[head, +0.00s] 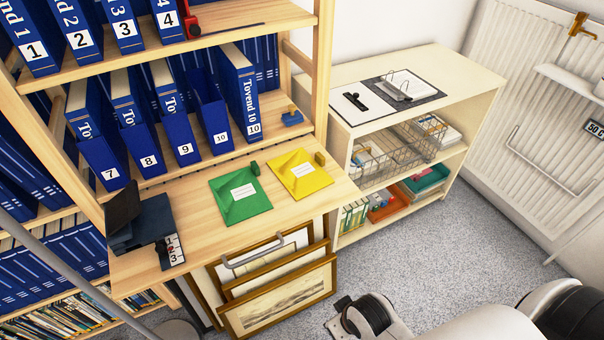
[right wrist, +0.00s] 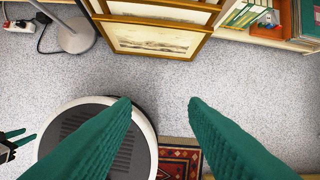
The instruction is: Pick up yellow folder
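The yellow folder (head: 314,182) lies flat on the wooden desk shelf in the head view, with a white label on it. A green folder (head: 232,209) lies just left of it. My right gripper (right wrist: 160,102) is open and empty in the right wrist view, its two green fingers wide apart above the floor. In the head view my right arm comes in at the lower right, below and right of the folder, with its fingers out of sight. My left gripper (right wrist: 29,134) shows small at the left edge of the right wrist view, its fingers apart and empty.
Small stamps stand behind both folders. Blue numbered binders (head: 242,90) fill the shelf above. Framed prints (head: 282,297) lean below the desk edge, near a grey handle (head: 265,252). A low cabinet (head: 455,62) stands right. Grey floor (head: 425,232) is open in front of it.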

